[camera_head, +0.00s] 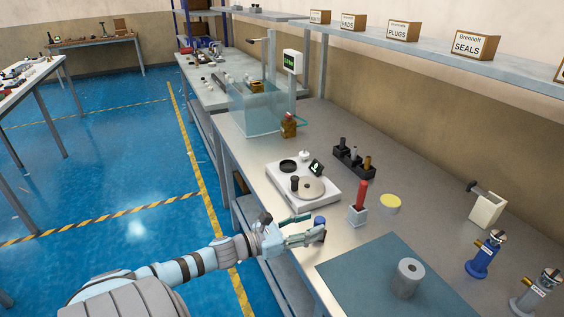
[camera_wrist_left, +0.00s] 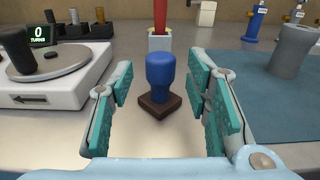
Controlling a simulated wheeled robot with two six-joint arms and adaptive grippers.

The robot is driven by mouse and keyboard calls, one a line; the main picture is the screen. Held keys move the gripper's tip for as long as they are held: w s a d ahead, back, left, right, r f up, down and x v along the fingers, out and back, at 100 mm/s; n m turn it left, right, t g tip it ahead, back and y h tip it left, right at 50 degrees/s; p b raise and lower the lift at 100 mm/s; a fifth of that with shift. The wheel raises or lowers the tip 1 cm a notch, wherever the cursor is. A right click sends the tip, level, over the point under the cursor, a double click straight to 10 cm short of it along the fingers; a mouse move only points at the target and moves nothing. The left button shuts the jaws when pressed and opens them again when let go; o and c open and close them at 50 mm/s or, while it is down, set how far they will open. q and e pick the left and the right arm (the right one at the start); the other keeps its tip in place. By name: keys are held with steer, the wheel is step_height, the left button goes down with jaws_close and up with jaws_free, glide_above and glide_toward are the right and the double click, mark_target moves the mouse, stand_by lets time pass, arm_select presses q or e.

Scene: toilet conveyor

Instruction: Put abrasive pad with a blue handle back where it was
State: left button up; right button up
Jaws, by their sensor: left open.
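The abrasive pad with a blue handle (camera_wrist_left: 160,90) stands upright on the bench, its dark square base (camera_wrist_left: 159,104) flat on the metal top. In the head view its blue handle (camera_head: 320,220) shows at the fingertips, near the bench's front edge. My left gripper (camera_head: 312,230) is open around it; in the left wrist view the teal finger pads (camera_wrist_left: 164,102) stand on either side, with visible gaps to the handle. My right gripper is not in view.
Behind the pad is a white holder with a red-handled tool (camera_head: 361,195). A turntable device (camera_head: 305,185) stands to its left. A blue mat (camera_head: 350,268) with a grey cylinder (camera_head: 407,278) lies to the right.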

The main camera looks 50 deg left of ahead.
arm_select(q)
steer(key=s+p, duration=0.1)
steer(key=s+r+p, duration=0.1)
steer(key=s+a+p, duration=0.1)
steer(key=p, duration=0.1)
steer(key=shift+s+r, duration=0.15)
steer(key=shift+r, duration=0.2)
steer(key=s+a+f+n+g+y+p, duration=0.1)
steer(key=s+a+f+n+g+y, duration=0.15)
steer(key=s+f+n, duration=0.55)
steer(key=s+a+f+n+g+y+p, duration=0.1)
steer(key=s+f+n+g+y, duration=0.3)
steer(key=f+n, duration=0.75)
steer(key=s+d+f+n+g, duration=0.4)
steer(key=s+d+f+n, duration=0.4)
steer(key=s, duration=0.4)
steer(key=s+d+f+n+g, duration=0.5)
steer(key=s+d+f+n, duration=0.3)
steer(key=s+f+n, duration=0.3)
steer(key=shift+s, duration=0.95)
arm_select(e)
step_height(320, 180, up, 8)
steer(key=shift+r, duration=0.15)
arm_select(q)
steer(key=shift+f+n+h, duration=0.15)
steer(key=shift+n+h, duration=0.1)
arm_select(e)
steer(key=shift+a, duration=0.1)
